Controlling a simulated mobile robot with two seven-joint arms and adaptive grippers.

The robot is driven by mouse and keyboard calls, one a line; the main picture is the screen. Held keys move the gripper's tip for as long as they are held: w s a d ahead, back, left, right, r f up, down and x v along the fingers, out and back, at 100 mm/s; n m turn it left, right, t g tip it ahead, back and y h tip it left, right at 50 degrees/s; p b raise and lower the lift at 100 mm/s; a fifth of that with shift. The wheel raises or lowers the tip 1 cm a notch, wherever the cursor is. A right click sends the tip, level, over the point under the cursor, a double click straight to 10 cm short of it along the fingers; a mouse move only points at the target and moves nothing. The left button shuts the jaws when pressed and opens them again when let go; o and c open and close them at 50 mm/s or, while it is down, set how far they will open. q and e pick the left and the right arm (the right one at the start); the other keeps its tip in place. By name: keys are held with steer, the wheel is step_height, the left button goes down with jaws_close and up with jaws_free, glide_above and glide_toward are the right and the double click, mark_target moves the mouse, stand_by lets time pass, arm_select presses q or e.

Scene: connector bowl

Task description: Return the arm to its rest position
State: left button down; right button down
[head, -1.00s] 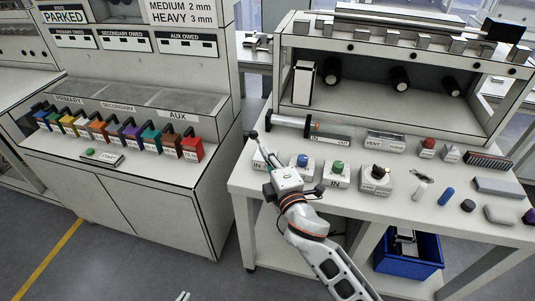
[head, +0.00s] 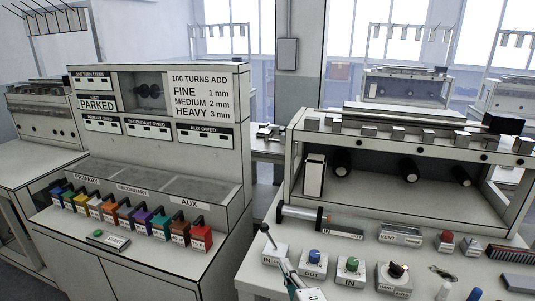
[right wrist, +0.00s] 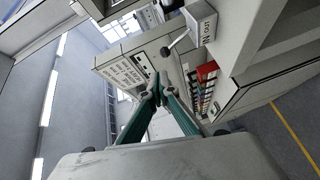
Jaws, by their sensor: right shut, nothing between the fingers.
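My right gripper (head: 284,268) shows at the bottom edge of the head view, in front of the right bench, with most of its arm out of the picture. In the right wrist view its two teal fingers (right wrist: 158,92) meet at the tips, with nothing between them. It appears beside the lever box (head: 269,251) and the blue-button OUT box (head: 312,262); whether it touches either cannot be told. My left gripper is not in view.
The right bench carries a green-button box (head: 348,270), a black-knob box (head: 395,279) and a syringe-like cylinder (head: 305,215). The left cabinet (head: 165,85) holds a row of coloured connectors (head: 140,220). A gap separates the two benches.

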steer(key=s+d+f+m+g+h, duration=0.1)
steer(key=s+d+f+m+g, duration=0.1)
steer(key=s+d+f+m, duration=0.3)
steer(key=s+d+f+m+g+h, duration=0.1)
steer(key=s+d+f+m, duration=0.4)
steer(key=s+f, duration=0.6)
steer(key=s+d+f+m+g, duration=0.3)
steer(key=s+d+f+m, duration=0.2)
steer(key=f, duration=0.5)
steer(key=s+d, duration=0.2)
steer(key=s, duration=0.1)
steer(key=shift+f+h, duration=0.15)
steer(key=shift+h, duration=0.25)
steer(key=shift+w, duration=0.1)
stand_by(0.5)
